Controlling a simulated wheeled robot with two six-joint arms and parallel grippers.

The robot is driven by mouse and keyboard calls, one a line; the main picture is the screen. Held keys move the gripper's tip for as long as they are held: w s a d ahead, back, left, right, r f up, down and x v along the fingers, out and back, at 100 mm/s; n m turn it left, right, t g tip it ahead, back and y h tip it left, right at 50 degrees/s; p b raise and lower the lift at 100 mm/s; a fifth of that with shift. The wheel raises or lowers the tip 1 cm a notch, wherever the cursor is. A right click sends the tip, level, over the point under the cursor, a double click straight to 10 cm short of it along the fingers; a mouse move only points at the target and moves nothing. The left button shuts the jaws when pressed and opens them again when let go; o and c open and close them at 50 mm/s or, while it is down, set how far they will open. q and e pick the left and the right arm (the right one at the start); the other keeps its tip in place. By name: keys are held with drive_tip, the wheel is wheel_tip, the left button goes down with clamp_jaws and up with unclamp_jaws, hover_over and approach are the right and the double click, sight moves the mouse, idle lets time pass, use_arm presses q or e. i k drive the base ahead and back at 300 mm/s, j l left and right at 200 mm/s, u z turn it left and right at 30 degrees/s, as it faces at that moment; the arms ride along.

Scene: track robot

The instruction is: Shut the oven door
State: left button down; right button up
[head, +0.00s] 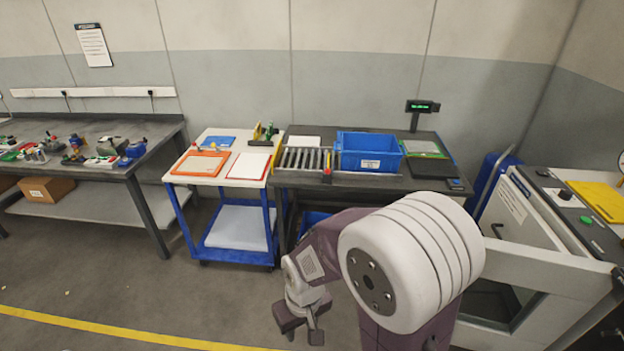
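The white oven (517,207) stands at the right edge, with a dark control strip on top carrying a knob and a green button. Its pale door (551,268) appears to stand open, jutting out at the front with a dark window below its top edge. My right arm's large white joint hides part of that area. My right gripper (304,334) hangs low over the floor at the picture's middle, left of the door and well apart from it. Its two fingers look spread with nothing between them. My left gripper is not in view.
A dark bench with a blue bin (369,151), rollers and a scale stands behind my arm. A blue cart (238,256) and a tool bench (100,210) stand left. The floor in front is clear, with a yellow line (120,332).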

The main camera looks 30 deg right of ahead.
sight(568, 286)
drive_tip(key=i+z, duration=0.35)
drive_tip(key=i+j+z, duration=0.3)
drive_tip(key=i, duration=0.2)
drive_tip(key=i+j+z, duration=0.2)
drive_tip(key=i+z, duration=0.35)
drive_tip(key=z, duration=0.25)
drive_tip(key=i+z, duration=0.15)
drive_tip(key=z, duration=0.35)
drive_tip(key=i+j+z, duration=0.1)
drive_tip(key=z, duration=0.35)
drive_tip(key=i+j+z, duration=0.15)
drive_tip(key=z, duration=0.35)
drive_tip(key=i+j+z, duration=0.2)
drive_tip(key=z, duration=0.25)
drive_tip(key=i+j+z, duration=0.1)
drive_tip(key=j+z, duration=0.2)
drive_tip(key=z, duration=0.2)
drive_tip(key=j+z, duration=0.3)
drive_tip(key=z, duration=0.15)
drive_tip(key=i+j+z, duration=0.1)
drive_tip(key=j+z, duration=0.2)
drive_tip(key=i+j+z, duration=0.1)
drive_tip(key=j+z, duration=0.5)
drive_tip(key=k+l+u, duration=0.1)
drive_tip(key=u, duration=0.35)
drive_tip(key=k+j+u, duration=0.1)
drive_tip(key=k+u, duration=0.3)
drive_tip(key=i, duration=0.05)
